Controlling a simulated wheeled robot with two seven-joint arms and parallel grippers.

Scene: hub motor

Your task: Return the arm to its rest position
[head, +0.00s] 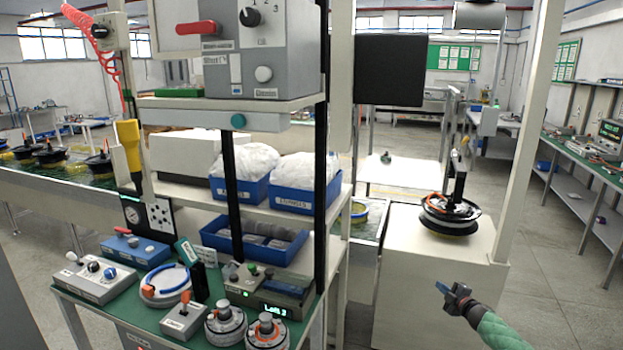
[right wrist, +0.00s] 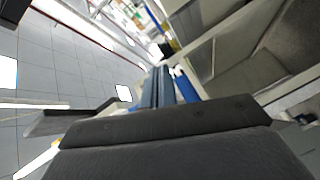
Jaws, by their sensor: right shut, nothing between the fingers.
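My right gripper (head: 458,294) shows at the lower right of the head view, on an arm with a green sleeve. It is shut and empty, in open air in front of the white cabinet and apart from it. In the right wrist view its closed fingers (right wrist: 165,88) point away over a tilted view of the room. My left gripper is not in the head view. A hub motor (head: 450,214) with a black upright part sits on top of the white cabinet (head: 430,270), above and behind the right gripper.
A green-topped workbench (head: 225,339) with control boxes, round parts and blue bins (head: 240,188) fills the left and middle. A pale post (head: 525,130) rises beside the cabinet. The floor (head: 560,270) to the right is clear, up to a side bench (head: 590,160).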

